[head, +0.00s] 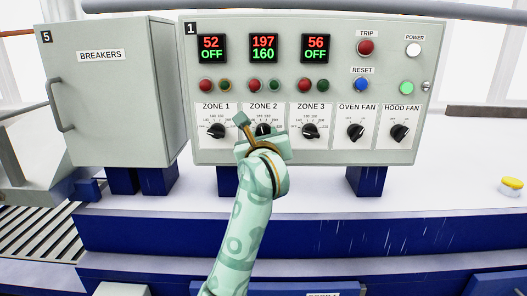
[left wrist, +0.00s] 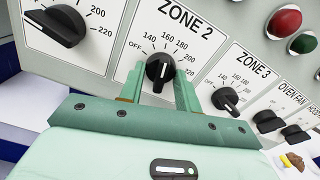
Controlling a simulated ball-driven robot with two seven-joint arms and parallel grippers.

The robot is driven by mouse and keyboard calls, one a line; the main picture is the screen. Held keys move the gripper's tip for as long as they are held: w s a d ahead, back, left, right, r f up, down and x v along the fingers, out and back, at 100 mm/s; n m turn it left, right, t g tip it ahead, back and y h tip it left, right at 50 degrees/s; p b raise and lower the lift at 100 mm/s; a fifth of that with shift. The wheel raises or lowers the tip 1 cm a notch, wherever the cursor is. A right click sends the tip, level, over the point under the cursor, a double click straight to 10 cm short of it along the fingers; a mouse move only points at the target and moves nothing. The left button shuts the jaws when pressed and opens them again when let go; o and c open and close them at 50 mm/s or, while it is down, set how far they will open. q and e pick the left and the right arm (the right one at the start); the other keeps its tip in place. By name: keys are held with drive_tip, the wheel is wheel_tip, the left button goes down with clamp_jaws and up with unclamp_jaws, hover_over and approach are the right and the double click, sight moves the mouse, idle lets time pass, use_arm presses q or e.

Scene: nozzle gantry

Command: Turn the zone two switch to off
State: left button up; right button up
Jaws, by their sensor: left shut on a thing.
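The zone two switch is a black knob (left wrist: 160,70) under the ZONE 2 label. Its white pointer line stands near the 160 mark in the left wrist view, with OFF to the left on the dial. In the head view the knob (head: 263,129) is partly hidden by my left gripper (head: 262,140). My left gripper (left wrist: 158,90) is shut on the knob, one green finger on each side. The zone two display (head: 263,48) reads 197 in red and 160 in green. My right gripper is not in view.
The zone 1 knob (head: 216,131) and zone 3 knob (head: 310,131) flank it closely. Oven fan (head: 356,132) and hood fan (head: 399,132) knobs are farther right. Above are a red trip button (head: 366,47) and blue reset button (head: 361,85). A breakers cabinet (head: 105,100) stands left.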

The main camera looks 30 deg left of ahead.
use_arm(q)
drive_tip(key=shift+w+d+n+b, duration=0.1)
drive_tip(key=shift+n+b, duration=6)
drive_tip(key=shift+b, duration=1.5)
drive_tip(key=shift+r, duration=0.15)
drive_tip(key=o, duration=1)
drive_tip(key=shift+c, duration=0.2)
drive_tip(key=v, duration=1.6)
drive_tip(key=shift+b, duration=0.3)
drive_tip(key=shift+d, duration=0.15)
